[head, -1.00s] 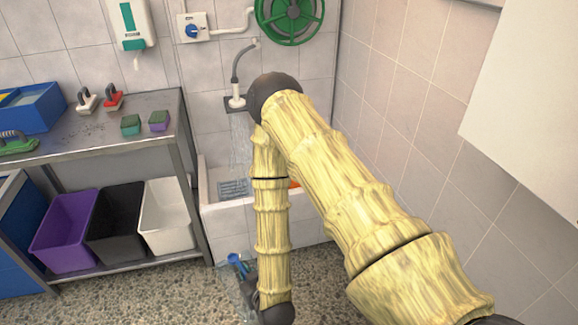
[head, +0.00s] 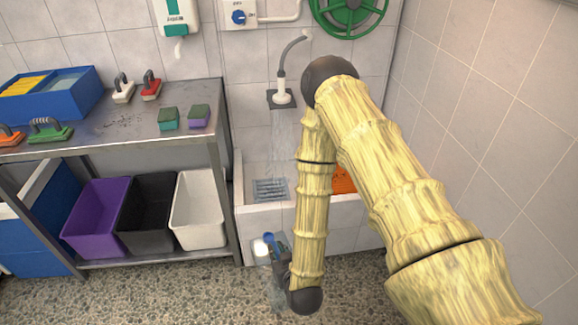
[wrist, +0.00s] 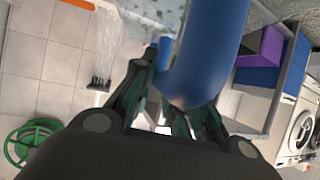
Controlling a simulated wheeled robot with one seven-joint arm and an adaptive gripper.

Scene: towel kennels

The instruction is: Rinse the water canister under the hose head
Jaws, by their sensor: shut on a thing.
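The water canister shows in the wrist view as a large curved blue part (wrist: 210,50) between my fingers, cut off by the top edge. In the head view only a small blue and white bit of it (head: 268,243) shows beside my gripper (head: 280,262). My gripper (wrist: 178,110) is shut on it, low in front of the basin's front wall. The hose head (head: 283,92) is on the back wall above the basin, and water (head: 282,135) runs down from it. In the wrist view the hose head (wrist: 99,83) and its spray appear at upper left. The canister is outside the spray.
The white basin (head: 262,222) holds a grey grate (head: 270,190) and an orange thing (head: 343,180), partly behind my arm. A metal table (head: 100,125) with brushes and sponges stands left, bins below. A green reel (head: 348,12) hangs above; a tiled wall bounds the right.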

